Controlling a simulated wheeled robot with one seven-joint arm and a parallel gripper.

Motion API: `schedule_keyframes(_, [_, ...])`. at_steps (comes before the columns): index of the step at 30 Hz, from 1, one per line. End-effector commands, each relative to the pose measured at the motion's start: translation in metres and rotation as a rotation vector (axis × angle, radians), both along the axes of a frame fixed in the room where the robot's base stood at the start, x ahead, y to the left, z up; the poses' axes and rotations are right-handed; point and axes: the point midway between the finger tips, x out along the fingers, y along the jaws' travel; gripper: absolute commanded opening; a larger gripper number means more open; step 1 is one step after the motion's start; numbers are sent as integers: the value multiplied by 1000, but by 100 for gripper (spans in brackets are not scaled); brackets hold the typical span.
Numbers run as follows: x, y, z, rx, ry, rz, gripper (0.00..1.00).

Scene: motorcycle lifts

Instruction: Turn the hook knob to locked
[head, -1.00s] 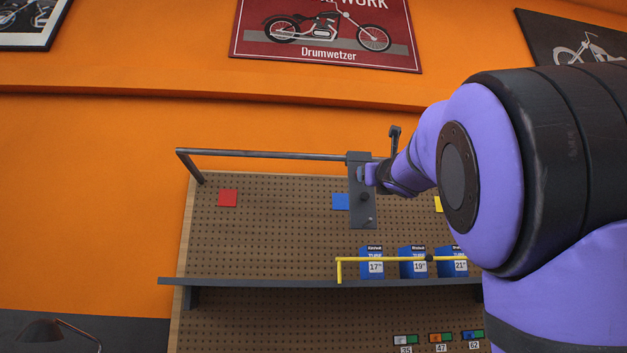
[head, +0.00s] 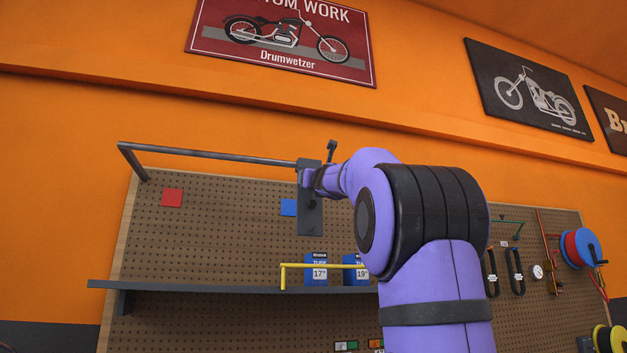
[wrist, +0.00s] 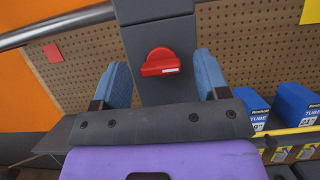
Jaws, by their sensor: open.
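The hook knob (wrist: 161,62) is a red knob with a small white mark, on the front of a dark grey hook plate (wrist: 160,20) in the wrist view. Its handle lies roughly crosswise to the plate. My gripper (wrist: 162,75) is open, with one blue finger on each side of the knob and clear gaps between. The fingers do not touch it. In the head view my gripper (head: 306,178) is in front of the hook plate (head: 310,218), which hangs from a rail. My arm and gripper hide the knob there.
A grey rail (head: 215,155) runs along the top of the pegboard (head: 165,240). Below the plate are a grey shelf (head: 190,288), a yellow bar (head: 325,266) and blue tube boxes (head: 316,267).

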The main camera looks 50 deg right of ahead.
Motion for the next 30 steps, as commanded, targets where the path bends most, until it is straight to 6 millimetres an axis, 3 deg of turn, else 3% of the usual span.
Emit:
schedule_keyframes(11, [3, -2, 2, -1, -1, 0, 68])
schedule_keyframes(15, [3, -2, 2, -1, -1, 0, 36])
schedule_keyframes(18, [3, -2, 2, -1, -1, 0, 19])
schedule_keyframes(30, [3, -2, 1, -62, 37, 0, 19])
